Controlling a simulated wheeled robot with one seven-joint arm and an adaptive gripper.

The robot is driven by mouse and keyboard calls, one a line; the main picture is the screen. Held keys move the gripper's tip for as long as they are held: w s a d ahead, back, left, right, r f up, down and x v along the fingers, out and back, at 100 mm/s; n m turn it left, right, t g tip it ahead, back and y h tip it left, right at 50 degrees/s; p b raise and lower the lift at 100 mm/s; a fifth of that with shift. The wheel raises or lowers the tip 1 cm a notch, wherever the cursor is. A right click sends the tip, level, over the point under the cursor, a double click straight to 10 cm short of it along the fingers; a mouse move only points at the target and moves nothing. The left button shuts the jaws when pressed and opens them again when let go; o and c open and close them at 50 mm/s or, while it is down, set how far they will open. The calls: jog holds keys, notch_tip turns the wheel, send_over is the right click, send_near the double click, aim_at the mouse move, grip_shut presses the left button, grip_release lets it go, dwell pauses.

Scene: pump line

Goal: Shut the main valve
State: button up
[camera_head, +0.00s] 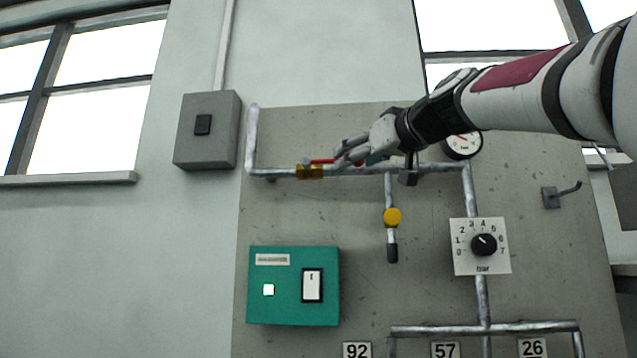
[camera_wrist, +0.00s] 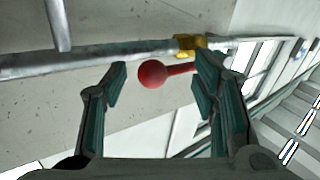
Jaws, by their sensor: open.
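The main valve has a brass body (camera_head: 310,172) on the horizontal pipe, with a red lever (camera_head: 322,161) pointing right along the pipe. In the wrist view the brass body (camera_wrist: 190,45) sits on the pipe, and the lever's red ball knob (camera_wrist: 152,74) lies between my open fingers. The red rod runs from the knob toward the right finger, which hides part of it. My gripper (camera_head: 345,157) is open at the lever's right end, in front of the pipe; it also shows in the wrist view (camera_wrist: 160,85). I cannot see either finger touching the knob.
A grey switch box (camera_head: 207,130) is left of the pipe. A gauge (camera_head: 462,145) is behind my arm. A teal switch panel (camera_head: 293,285) and a bar dial (camera_head: 482,246) are lower on the board.

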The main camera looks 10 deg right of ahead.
grip_shut()
jog(key=shift+a+f+b, duration=0.1)
jog(key=shift+f+b, duration=0.1)
jog(key=shift+b, duration=0.1)
